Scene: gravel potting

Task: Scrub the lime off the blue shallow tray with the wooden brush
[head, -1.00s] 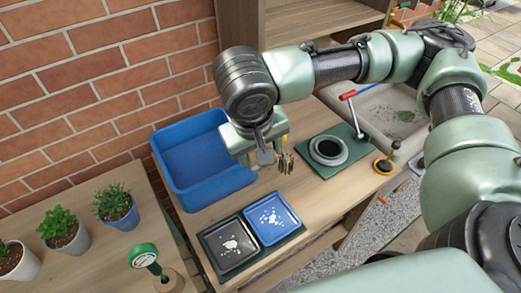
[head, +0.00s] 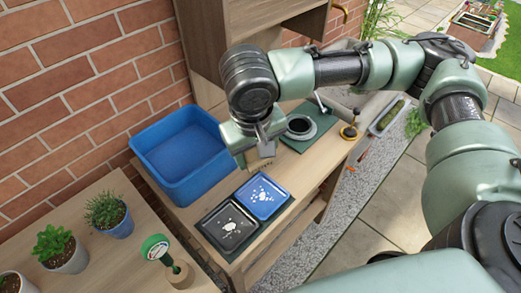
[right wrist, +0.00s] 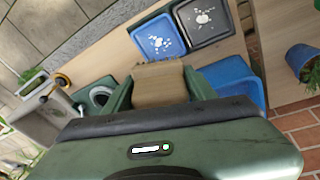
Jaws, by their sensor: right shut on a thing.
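The blue shallow tray (head: 271,205) lies on a dark mat on the wooden bench, with white lime patches near its middle. It also shows in the right wrist view (right wrist: 143,33). A black shallow tray (head: 226,243) with similar white patches lies beside it. My right gripper (head: 257,148) is shut on the wooden brush (right wrist: 160,88), whose block and bristle edge show between the fingers in the right wrist view. The brush (head: 264,159) is above the bench, just behind the blue tray and apart from it in the picture. My left gripper is not in view.
A deep blue bin (head: 207,178) stands at the back left of the bench.

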